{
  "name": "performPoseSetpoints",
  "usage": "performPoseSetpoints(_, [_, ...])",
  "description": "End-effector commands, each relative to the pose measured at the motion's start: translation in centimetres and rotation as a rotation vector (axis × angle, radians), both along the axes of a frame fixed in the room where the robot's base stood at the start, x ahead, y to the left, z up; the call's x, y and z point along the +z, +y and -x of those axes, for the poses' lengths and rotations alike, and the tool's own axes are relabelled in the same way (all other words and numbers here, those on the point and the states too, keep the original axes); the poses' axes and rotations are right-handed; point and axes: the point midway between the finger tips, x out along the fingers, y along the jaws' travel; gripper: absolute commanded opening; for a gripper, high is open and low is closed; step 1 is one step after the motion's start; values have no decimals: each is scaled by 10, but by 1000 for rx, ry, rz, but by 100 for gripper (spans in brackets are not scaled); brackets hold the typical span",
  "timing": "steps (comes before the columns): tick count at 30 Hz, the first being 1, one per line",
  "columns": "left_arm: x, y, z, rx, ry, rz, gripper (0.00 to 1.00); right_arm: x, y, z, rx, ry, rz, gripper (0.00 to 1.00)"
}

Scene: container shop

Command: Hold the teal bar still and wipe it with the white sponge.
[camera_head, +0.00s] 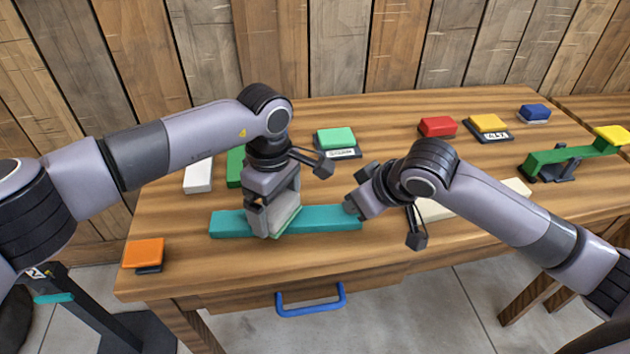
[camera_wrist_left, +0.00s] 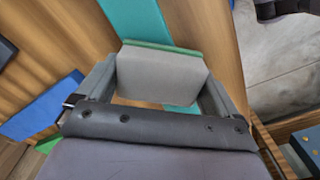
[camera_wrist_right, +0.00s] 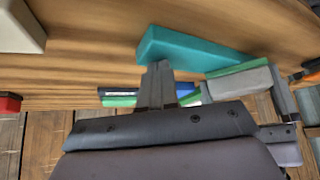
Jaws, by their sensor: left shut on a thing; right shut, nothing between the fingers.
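The teal bar (camera_head: 330,218) lies flat on the wooden table near the front edge. My left gripper (camera_head: 272,212) is shut on the white sponge (camera_head: 287,214), which has a thin green layer on its lower face. The sponge is on or just over the middle of the bar; exact contact is hard to tell. The left wrist view shows the sponge (camera_wrist_left: 160,75) between both fingers, with the bar (camera_wrist_left: 138,22) beneath. My right gripper (camera_head: 351,204) is shut and empty at the bar's right end. In the right wrist view its fingertips (camera_wrist_right: 158,72) overlap the bar's edge (camera_wrist_right: 190,48); touching is unclear.
An orange block (camera_head: 144,253) sits at the front left corner. A white block (camera_head: 198,175) and a green block (camera_head: 235,166) lie behind the bar. Green, red (camera_head: 437,127), yellow and blue blocks stand farther back. A green beam on a stand (camera_head: 565,160) is at right. A blue handle (camera_head: 311,300) fronts the drawer.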

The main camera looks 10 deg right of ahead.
Motion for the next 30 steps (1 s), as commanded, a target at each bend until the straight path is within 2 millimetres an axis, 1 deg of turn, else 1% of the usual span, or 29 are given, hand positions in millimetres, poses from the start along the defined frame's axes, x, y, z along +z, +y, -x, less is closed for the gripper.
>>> performPoseSetpoints(1, [-1, 0, 0, 0, 0, 0, 70, -7, 0, 4, 1, 20, 7, 0])
performPoseSetpoints(5, [0, 7, -1, 1, 0, 0, 70, -7, 0, 4, 1, 20, 7, 0])
performPoseSetpoints(15, [2, 36, -4, 1, -1, 0, 70, -8, -1, 4, 1, 20, 8, 0])
performPoseSetpoints(23, [1, 45, -5, 1, -1, 0, 70, -8, -1, 4, 1, 20, 8, 0])
performPoseSetpoints(30, [0, 66, -7, 1, 0, 0, 70, -8, -1, 4, 1, 20, 8, 0])
